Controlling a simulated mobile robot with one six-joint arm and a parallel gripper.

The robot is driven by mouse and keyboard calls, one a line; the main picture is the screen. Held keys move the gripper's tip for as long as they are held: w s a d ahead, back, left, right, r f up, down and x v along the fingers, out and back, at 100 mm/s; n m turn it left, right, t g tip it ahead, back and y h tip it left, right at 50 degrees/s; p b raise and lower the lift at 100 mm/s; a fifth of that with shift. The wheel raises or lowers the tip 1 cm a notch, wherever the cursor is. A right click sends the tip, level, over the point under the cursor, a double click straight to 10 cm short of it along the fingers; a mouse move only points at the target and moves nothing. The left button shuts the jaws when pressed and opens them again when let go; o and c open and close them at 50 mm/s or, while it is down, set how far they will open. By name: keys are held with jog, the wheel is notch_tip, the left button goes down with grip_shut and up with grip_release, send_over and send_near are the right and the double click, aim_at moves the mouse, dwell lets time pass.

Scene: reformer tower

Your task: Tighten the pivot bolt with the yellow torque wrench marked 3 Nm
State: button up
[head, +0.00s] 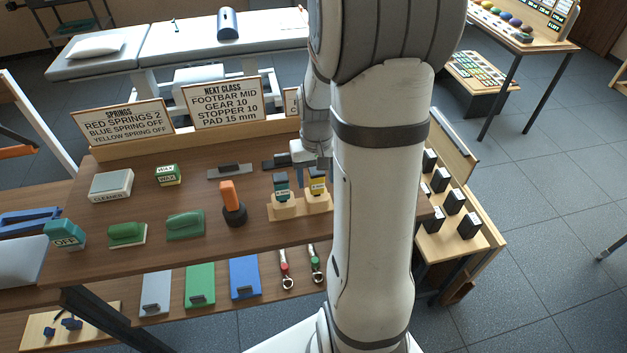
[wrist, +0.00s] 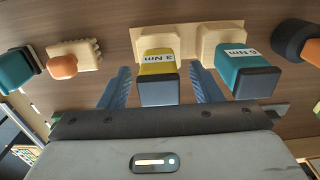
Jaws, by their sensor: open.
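The yellow torque wrench marked 3 Nm (wrist: 158,62) stands in a pale wooden holder, and its yellow top also shows in the head view (head: 317,180). My gripper (wrist: 160,72) is open, with one blue finger on each side of the yellow wrench. I cannot tell whether either finger touches it. A teal torque wrench (wrist: 243,64) stands in its own wooden holder just outside the right finger; it is left of the yellow one in the head view (head: 281,188). My arm hides much of the gripper in the head view. I cannot make out the pivot bolt.
On the tabletop, an orange-handled tool in a black base (head: 233,205) stands left of the holders. Green blocks, wax and a cleaner box (head: 111,185) lie farther left. Sign boards (head: 225,105) stand along the back edge. Black boxes (head: 453,200) fill a side shelf at right.

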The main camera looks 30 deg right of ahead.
jog(key=shift+f, duration=0.15)
jog(key=c, duration=1.1)
jog(key=shift+c, duration=0.2)
notch_tip(320, 180, up, 10)
jog(key=shift+r, duration=0.1)
jog(key=o, duration=0.5)
grip_shut()
jog(key=shift+o, duration=0.2)
grip_release()
grip_shut()
